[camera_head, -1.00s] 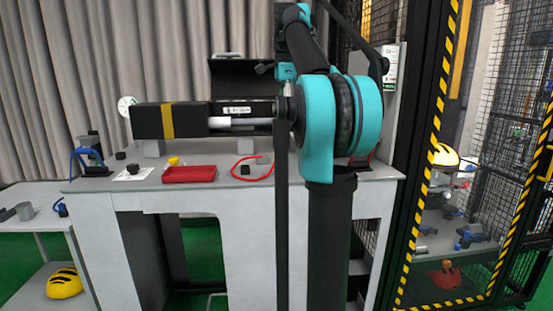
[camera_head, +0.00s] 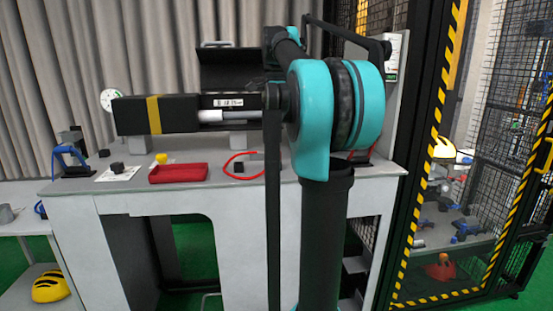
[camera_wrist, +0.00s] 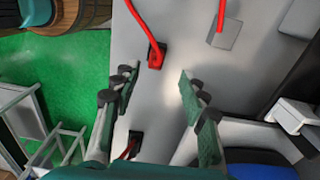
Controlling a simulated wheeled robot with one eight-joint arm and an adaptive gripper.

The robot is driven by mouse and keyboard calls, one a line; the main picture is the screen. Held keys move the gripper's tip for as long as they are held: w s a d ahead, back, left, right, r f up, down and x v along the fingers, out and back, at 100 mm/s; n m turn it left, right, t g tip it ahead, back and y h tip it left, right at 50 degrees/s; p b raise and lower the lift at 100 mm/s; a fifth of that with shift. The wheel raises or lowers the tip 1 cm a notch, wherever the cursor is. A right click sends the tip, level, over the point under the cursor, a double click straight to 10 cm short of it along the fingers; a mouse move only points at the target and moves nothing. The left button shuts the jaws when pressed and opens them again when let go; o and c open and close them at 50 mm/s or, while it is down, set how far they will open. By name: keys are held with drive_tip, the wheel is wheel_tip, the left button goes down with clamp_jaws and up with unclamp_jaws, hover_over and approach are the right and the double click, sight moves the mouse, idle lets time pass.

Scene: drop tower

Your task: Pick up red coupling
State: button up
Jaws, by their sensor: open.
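In the wrist view, a small black piece with red on it (camera_wrist: 156,56) lies on the grey worktop, joined to a red cable. It is just beyond my open, empty gripper (camera_wrist: 158,76), roughly in line with the gap between the fingers. I cannot tell for sure which is the red coupling. In the head view, a red loop of cable (camera_head: 229,160) lies by a small black block (camera_head: 239,167). My arm hides the gripper there.
A red tray (camera_head: 178,173) and a yellow object (camera_head: 161,158) stand on the bench (camera_head: 120,202) to the left. A long black apparatus (camera_head: 185,115) spans above it. A grey plate (camera_wrist: 224,35) lies beyond the right finger. A striped cage frame (camera_head: 424,160) stands at right.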

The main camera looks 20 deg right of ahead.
sight(276, 151)
drive_tip(key=shift+s+f, duration=0.2)
drive_tip(key=shift+f, duration=1.65)
drive_tip(key=shift+s+f, duration=0.15)
drive_tip(key=shift+f, duration=1.7)
drive_tip(key=c, duration=0.9)
drive_tip(key=shift+r, duration=0.1)
drive_tip(key=shift+c, duration=0.2)
